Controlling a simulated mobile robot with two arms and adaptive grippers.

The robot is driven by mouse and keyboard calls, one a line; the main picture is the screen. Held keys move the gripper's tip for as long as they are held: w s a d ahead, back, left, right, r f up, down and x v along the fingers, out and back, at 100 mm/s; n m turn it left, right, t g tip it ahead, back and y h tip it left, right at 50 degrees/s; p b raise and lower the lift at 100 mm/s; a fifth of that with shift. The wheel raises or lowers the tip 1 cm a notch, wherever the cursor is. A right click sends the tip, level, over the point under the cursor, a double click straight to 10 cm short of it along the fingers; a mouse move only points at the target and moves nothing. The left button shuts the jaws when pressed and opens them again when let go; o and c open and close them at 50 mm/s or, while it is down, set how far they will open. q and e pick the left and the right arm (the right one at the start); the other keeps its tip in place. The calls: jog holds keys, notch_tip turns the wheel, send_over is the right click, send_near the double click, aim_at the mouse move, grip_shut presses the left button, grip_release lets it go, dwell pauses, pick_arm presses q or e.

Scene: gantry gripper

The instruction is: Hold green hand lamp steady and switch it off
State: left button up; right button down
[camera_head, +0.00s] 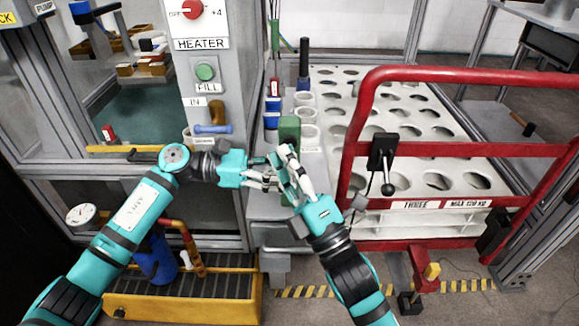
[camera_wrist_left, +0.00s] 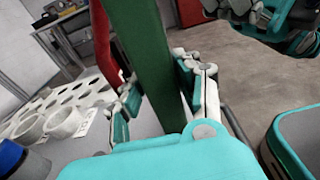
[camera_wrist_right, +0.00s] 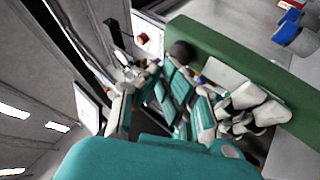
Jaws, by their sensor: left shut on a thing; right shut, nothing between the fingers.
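The green hand lamp (camera_head: 289,130) stands upright at the edge of the grey bench, left of the red rail. In the left wrist view the green lamp body (camera_wrist_left: 145,45) passes between the fingers of my left gripper (camera_wrist_left: 160,88), which is shut on it. My right gripper (camera_head: 283,160) is shut and empty, close against the lamp's near side and beside the left fingers. The right wrist view shows the lamp's green side (camera_wrist_right: 237,68) and a dark round knob (camera_wrist_right: 181,52) close to the fingers. Fingers overlap there, so contact is unclear.
A red rail frame (camera_head: 450,150) with a black lever box (camera_head: 383,152) stands right of my right arm. A white rack with round holes (camera_head: 420,105) lies behind it. Blue and dark bottles stand behind the lamp. The heater panel (camera_head: 202,60) is at left, above a yellow-edged grate (camera_head: 180,307).

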jog(key=s, duration=0.6)
dwell(0.5)
pick_arm(q)
jog(key=o, duration=1)
jog(key=shift+o, duration=0.2)
jog(key=shift+a, duration=0.1)
jog(key=a+r, duration=0.1)
jog(key=a, duration=1)
jog(key=shift+a, duration=0.4)
